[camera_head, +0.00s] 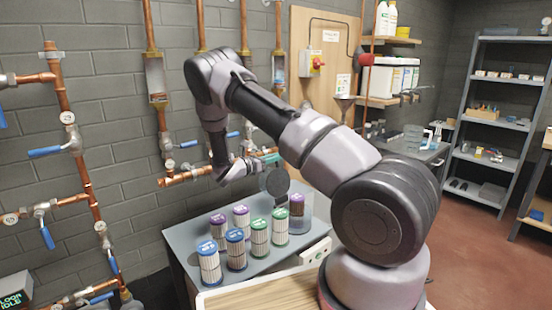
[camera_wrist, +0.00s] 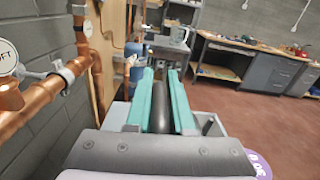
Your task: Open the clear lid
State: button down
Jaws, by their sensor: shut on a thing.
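The lid (camera_head: 276,183) shows in the head view as a dark, see-through round disc. It stands tilted up, nearly on edge, above the left side of a clear canister (camera_head: 307,217). A purple-capped filter (camera_head: 297,208) is inside the canister. My gripper (camera_head: 270,158) reaches in from the left at the lid's upper edge. In the wrist view its teal fingers (camera_wrist: 160,80) point away, with a dark strip between them. They are shut on the lid; the exact contact is hard to see.
Several striped filters with purple, blue and green caps (camera_head: 258,236) stand on the grey bench (camera_head: 190,240) left of the canister. Copper pipes with blue-handled valves (camera_head: 72,140) line the wall behind. Shelves (camera_head: 490,120) stand far right, with open red floor before them.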

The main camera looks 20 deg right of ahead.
jog(key=shift+a, duration=0.1)
jog(key=s+d+r+m, duration=0.1)
jog(key=s+d+m, duration=0.1)
jog(key=s, duration=0.4)
jog(key=shift+r+m, duration=0.4)
jog(key=shift+m, duration=0.1)
jog(key=shift+d, duration=0.1)
jog(key=c, duration=0.8)
grip_release()
jog(key=shift+c, duration=0.2)
jog(key=v, duration=1)
jog(key=shift+a, duration=0.4)
jog(key=shift+r, duration=0.1)
